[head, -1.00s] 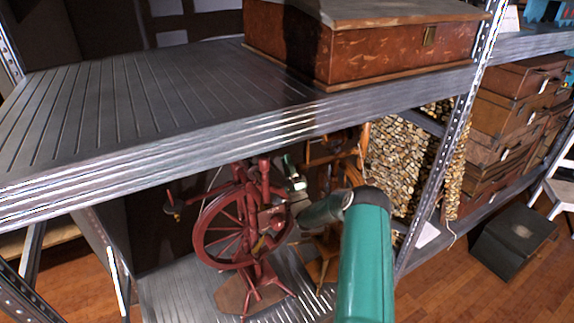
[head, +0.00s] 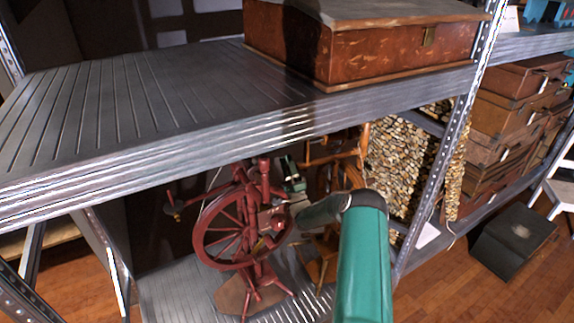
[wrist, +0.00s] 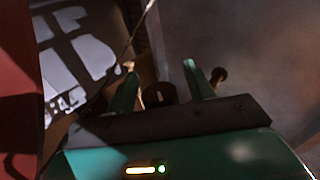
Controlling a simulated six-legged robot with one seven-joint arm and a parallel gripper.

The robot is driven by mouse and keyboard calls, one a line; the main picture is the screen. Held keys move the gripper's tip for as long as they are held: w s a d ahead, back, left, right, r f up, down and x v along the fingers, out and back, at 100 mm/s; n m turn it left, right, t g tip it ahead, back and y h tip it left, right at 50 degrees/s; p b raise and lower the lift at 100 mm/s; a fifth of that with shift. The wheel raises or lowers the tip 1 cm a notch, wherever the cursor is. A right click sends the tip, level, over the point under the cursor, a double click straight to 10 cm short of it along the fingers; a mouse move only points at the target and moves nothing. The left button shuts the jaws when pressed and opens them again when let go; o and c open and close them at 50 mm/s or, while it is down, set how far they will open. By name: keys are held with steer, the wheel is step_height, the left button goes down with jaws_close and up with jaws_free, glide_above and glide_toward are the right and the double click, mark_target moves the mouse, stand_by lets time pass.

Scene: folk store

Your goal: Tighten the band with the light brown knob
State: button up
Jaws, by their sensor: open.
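A dark red spinning wheel (head: 224,231) stands on the lower shelf in the head view. A small knob-like part with a light brown tip (head: 172,207) sticks out at its left; I cannot tell whether it is the band's knob. In the wrist view my gripper (wrist: 160,66) is open, with two green fingers apart. A dark brown round part (wrist: 160,93) shows between the fingers, nearer their bases. A small brown knob (wrist: 218,75) shows just right of the right finger, outside the jaws. No contact can be made out. The band is not clear in either view.
The upper metal shelf (head: 130,110) lies above the wheel and carries a red-brown chest (head: 375,55). A shelf post (head: 437,160) stands at the right. A wooden wheel frame (head: 335,160) is close behind my arm. A large red surface (wrist: 18,90) fills the wrist view's left edge.

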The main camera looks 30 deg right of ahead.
steer(key=v, duration=1.4)
